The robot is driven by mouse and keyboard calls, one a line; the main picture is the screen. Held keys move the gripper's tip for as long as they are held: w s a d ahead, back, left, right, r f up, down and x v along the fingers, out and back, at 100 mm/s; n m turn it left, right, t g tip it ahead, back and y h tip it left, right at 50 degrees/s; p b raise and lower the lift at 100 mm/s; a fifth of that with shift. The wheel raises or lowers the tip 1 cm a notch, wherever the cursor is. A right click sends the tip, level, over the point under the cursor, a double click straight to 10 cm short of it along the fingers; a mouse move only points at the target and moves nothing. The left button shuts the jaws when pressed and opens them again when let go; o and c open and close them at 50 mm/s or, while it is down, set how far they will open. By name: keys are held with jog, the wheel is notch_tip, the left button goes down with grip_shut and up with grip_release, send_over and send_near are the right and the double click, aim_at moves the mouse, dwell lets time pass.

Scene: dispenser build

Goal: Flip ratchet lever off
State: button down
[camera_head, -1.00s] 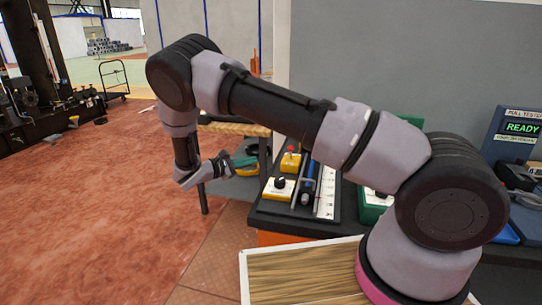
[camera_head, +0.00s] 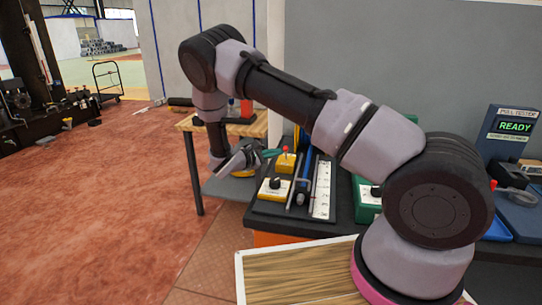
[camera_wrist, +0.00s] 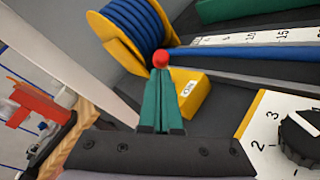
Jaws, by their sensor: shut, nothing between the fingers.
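A small yellow box (camera_head: 285,165) with a red-knobbed lever (camera_head: 285,149) stands on the black bench; it looks like the ratchet lever unit. My gripper (camera_head: 272,153) is just left of the lever, its green fingers pointing at it. In the wrist view my gripper (camera_wrist: 160,75) is shut and empty. The red knob (camera_wrist: 160,60) shows right at the fingertips; I cannot tell whether they touch. The lever's shaft is hidden behind the fingers.
A yellow-flanged spool of blue cable (camera_wrist: 135,28) is close to the fingertips. A dial box (camera_head: 273,189), a blue rod (camera_head: 304,180) and a white ruler (camera_head: 322,190) lie nearby. A green box (camera_head: 367,200) and a pull tester (camera_head: 510,130) stand to the right.

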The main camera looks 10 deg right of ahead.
jog(key=shift+w+d+r+n+g+y, duration=0.2)
jog(key=shift+w+r+n+g+y, duration=0.2)
jog(key=shift+g+y, duration=0.1)
dwell(0.7)
jog(key=shift+w+d+r+n+g+y, duration=0.3)
jog(key=shift+w+r+n+g+y, duration=0.2)
jog(key=shift+w+g+y, duration=0.15)
jog(key=shift+w+d+r+n+g+y, duration=0.15)
jog(key=shift+w+d+n+g+y, duration=0.1)
jog(key=shift+w+g+y, duration=0.2)
jog(key=shift+w+d+r+n+g+y, duration=0.1)
jog(key=shift+w+n+g+y, duration=0.2)
jog(key=shift+g, duration=0.2)
jog(key=shift+w+g, duration=0.3)
jog(key=shift+w, duration=0.1)
jog(key=shift+d+r, duration=0.1)
jog(key=shift+r, duration=0.75)
